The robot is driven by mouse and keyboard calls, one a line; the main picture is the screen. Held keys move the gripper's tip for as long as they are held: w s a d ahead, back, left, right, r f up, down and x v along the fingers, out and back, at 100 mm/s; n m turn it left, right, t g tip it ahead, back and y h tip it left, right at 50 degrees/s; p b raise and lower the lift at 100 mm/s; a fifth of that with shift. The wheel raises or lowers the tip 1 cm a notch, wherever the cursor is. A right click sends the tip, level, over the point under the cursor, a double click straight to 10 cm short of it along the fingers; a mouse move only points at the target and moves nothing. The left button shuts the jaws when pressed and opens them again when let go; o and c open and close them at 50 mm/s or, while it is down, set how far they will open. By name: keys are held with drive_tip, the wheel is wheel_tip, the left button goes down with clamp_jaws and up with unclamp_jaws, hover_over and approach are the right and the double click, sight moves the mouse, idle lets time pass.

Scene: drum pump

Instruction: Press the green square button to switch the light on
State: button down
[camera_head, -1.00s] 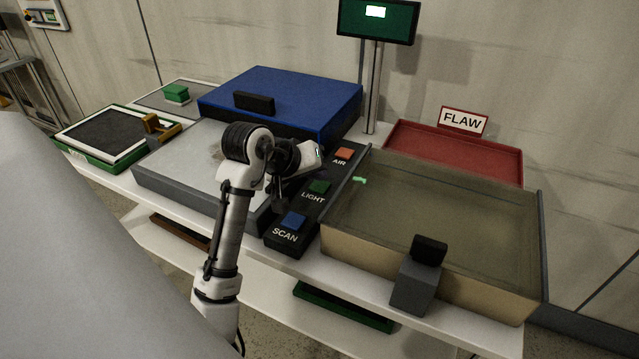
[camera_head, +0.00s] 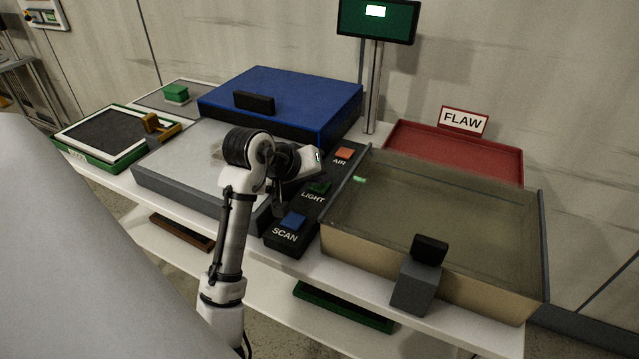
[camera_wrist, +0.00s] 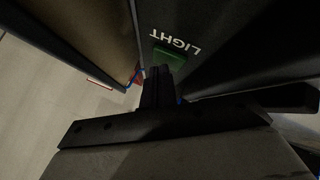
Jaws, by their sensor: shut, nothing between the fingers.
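The green square button (camera_head: 319,188) sits on the black control panel (camera_head: 291,243) above the white word LIGHT, between the orange AIR button (camera_head: 344,153) and the blue SCAN button (camera_head: 293,221). In the wrist view the green button (camera_wrist: 168,57) lies just past my gripper's fingertips (camera_wrist: 160,72), which overlap its lower edge. My gripper is shut and empty, and points at the button. I cannot tell whether the fingertips touch it.
A beige bin (camera_head: 365,245) with a glassy top stands right of the panel. A grey flat-topped box (camera_head: 170,185) lies left, a blue lid (camera_head: 290,92) behind. A red tray (camera_head: 450,150) with a FLAW sign and a green screen (camera_head: 378,22) stand at the back.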

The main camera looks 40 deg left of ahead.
sight(316, 188)
drive_tip(key=shift+f, duration=0.2)
drive_tip(key=shift+r, duration=0.15)
drive_tip(key=shift+r+p, duration=0.65)
drive_tip(key=shift+p, duration=0.1)
drive_tip(key=shift+r, duration=0.1)
wheel_tip(316, 188, up, 6)
drive_tip(key=p, duration=0.5)
drive_tip(key=shift+p, duration=0.35)
